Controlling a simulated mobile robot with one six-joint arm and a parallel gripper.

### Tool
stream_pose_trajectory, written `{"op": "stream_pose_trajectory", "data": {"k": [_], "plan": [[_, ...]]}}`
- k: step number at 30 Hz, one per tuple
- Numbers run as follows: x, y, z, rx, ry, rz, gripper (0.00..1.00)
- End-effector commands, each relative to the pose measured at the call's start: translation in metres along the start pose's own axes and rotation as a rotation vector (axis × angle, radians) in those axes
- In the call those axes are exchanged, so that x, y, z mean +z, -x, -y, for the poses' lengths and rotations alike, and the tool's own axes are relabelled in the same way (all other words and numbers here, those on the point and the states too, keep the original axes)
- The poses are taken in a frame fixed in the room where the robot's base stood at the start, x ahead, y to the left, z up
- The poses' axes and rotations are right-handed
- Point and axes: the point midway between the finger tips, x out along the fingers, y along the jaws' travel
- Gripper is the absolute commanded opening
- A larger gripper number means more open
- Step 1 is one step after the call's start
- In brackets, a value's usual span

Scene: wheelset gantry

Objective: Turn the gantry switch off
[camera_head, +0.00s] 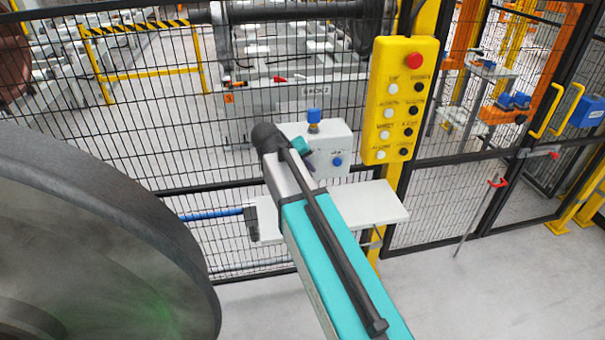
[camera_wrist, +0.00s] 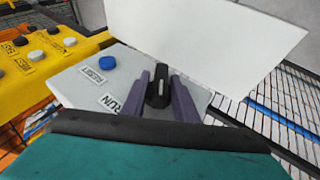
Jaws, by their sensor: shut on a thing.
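The gantry switch is a black knob (camera_wrist: 158,88) with a pale line on the face of a white control box (camera_wrist: 85,88), which also shows in the head view (camera_head: 338,135). My gripper (camera_wrist: 160,77) has its two purple-grey fingers closed on either side of the knob. A "RUN" label (camera_wrist: 109,104) is beside the knob, and a blue button (camera_wrist: 108,62) with a "RESET" label is on the same face. In the head view my gripper (camera_head: 304,156) is against the box's left part, and my arm hides the knob.
A yellow panel (camera_head: 393,100) with a red button and several white and black buttons stands right of the box. A white shelf (camera_head: 375,203) is below. Black mesh fence (camera_head: 150,150) runs behind. A large grey wheel (camera_head: 110,230) fills the left.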

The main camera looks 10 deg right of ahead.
Motion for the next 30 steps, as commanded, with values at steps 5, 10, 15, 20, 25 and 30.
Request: {"op": "stream_pose_trajectory", "data": {"k": [5,10,15,20,25,30], "plan": [[-0.001,-0.0014,0.0031,0.105,0.045,-0.004,0.04],[-0.0008,-0.0009,0.0029,0.181,0.077,-0.003,0.04],[-0.0009,-0.0002,0.0017,0.227,0.095,-0.003,0.04],[-0.001,0.0003,0.0014,0.244,0.102,-0.003,0.04],[-0.001,0.0006,0.001,0.247,0.103,-0.003,0.04],[-0.0009,0.0005,0.001,0.247,0.103,-0.003,0.04]]}}
